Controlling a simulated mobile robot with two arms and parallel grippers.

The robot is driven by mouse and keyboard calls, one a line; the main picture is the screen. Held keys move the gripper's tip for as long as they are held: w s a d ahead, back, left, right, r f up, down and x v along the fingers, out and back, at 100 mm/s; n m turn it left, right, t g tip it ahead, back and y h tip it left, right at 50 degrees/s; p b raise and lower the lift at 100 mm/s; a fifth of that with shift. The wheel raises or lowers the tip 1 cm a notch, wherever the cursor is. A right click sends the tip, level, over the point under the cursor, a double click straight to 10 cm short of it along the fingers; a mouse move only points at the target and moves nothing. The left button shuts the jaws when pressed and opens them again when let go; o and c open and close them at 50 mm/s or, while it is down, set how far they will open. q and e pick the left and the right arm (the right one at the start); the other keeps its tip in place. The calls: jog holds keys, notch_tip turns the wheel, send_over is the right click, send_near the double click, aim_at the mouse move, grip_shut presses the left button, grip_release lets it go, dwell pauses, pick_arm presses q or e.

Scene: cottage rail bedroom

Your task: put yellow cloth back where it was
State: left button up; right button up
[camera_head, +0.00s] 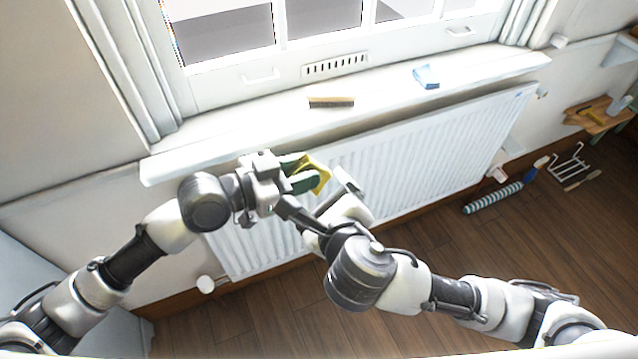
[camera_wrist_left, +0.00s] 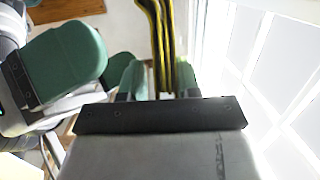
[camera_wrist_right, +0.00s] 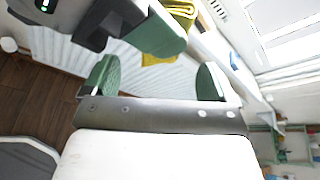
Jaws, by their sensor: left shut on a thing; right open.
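The yellow cloth (camera_head: 318,175) is folded and held in my left gripper (camera_head: 303,174), in front of the radiator and just below the window sill. In the left wrist view the cloth (camera_wrist_left: 163,45) stands edge-on between the two green fingertips. In the right wrist view it shows at the top (camera_wrist_right: 178,12), beside a green finger of my left gripper. My right gripper (camera_wrist_right: 155,80) is open and empty, close to the left gripper and below it. In the head view its fingers are partly hidden by its own wrist.
The white window sill (camera_head: 230,150) holds a brown brush-like block (camera_head: 331,102) and a blue folded cloth (camera_head: 426,76). Bare sill lies left of the block. The radiator (camera_head: 430,150) is below. A striped roll (camera_head: 493,198) and a wire rack (camera_head: 568,166) lie on the floor at right.

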jog(key=shift+x, duration=1.95)
jog(key=shift+c, duration=0.3)
jog(key=c, duration=0.7)
pick_arm(q)
jog(key=o, duration=0.6)
pick_arm(e)
jog(key=shift+c, duration=1.4)
pick_arm(q)
jog(key=o, duration=0.5)
pick_arm(e)
jog(key=shift+c, duration=0.2)
pick_arm(q)
jog(key=shift+a, duration=0.1)
